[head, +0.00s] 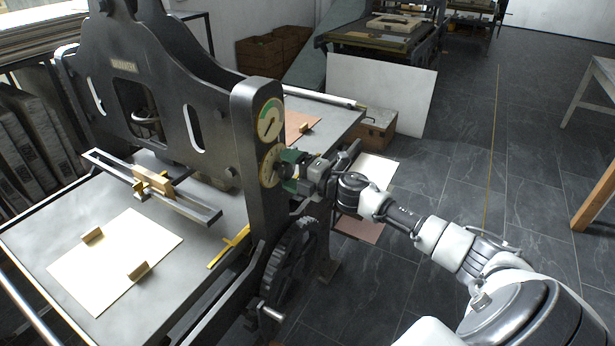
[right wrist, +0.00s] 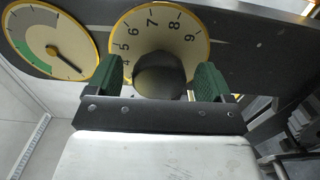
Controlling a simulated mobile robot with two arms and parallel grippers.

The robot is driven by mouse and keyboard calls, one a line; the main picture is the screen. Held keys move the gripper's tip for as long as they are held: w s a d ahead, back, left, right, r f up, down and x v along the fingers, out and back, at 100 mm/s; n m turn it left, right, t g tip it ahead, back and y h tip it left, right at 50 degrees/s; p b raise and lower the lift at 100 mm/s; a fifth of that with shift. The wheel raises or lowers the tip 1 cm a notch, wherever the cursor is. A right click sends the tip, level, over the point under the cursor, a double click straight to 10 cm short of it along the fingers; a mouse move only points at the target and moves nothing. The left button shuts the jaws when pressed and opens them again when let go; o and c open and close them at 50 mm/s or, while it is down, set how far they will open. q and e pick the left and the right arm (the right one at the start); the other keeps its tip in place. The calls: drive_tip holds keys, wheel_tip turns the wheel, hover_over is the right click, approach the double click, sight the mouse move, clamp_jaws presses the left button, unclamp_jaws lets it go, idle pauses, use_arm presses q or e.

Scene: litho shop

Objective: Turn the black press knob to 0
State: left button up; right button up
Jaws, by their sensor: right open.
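The black press knob (right wrist: 160,74) sits in the middle of a cream numbered dial (right wrist: 185,30) on the press post, seen in the right wrist view. The digits 4 to 9 show around the dial; the 0 and any pointer mark are hidden or cannot be made out. My right gripper (right wrist: 158,80) is open, with one green finger on each side of the knob and a visible gap to both. In the head view the right gripper (head: 287,171) is at the dial (head: 268,164) and hides most of the knob. My left gripper is not in view.
A round gauge (head: 269,119) with a green zone sits just above the dial on the dark post (head: 242,130). A toothed gear wheel (head: 290,262) and a handle lie below my right arm. The press bed (head: 70,215) holds a pale sheet.

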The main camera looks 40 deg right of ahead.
drive_tip(key=b+v, duration=0.2)
drive_tip(key=v, duration=0.8)
drive_tip(key=shift+a, duration=0.1)
idle(0.3)
drive_tip(key=s+d+f+m+g+h, duration=0.1)
drive_tip(key=d+f+m+h, duration=0.25)
drive_tip(key=f, duration=0.55)
drive_tip(key=s+d+f+m+h, duration=0.25)
drive_tip(key=f+m, duration=0.25)
drive_tip(key=f, duration=0.4)
drive_tip(key=s+f+m+g+h, duration=0.15)
drive_tip(key=s+f, duration=0.25)
drive_tip(key=f, duration=0.4)
drive_tip(key=s+f+m+g+h, duration=0.1)
drive_tip(key=s+f+m+g, duration=0.25)
drive_tip(key=f, duration=0.55)
drive_tip(key=s+a+f+m+g, duration=0.25)
drive_tip(key=s+a+f, duration=0.25)
drive_tip(key=s+f, duration=0.4)
drive_tip(key=s+a+f+m+g, duration=0.2)
drive_tip(key=s+a+f+g, duration=0.1)
drive_tip(key=s+a+f, duration=0.4)
drive_tip(key=s+a+f+m+g+y, duration=0.1)
drive_tip(key=s+a+f+g, duration=0.3)
drive_tip(key=s+a+f, duration=0.4)
drive_tip(key=s+a+m, duration=0.1)
drive_tip(key=s+a, duration=0.3)
drive_tip(key=s, duration=0.4)
drive_tip(key=shift+s+a, duration=0.2)
drive_tip(key=shift+s, duration=0.1)
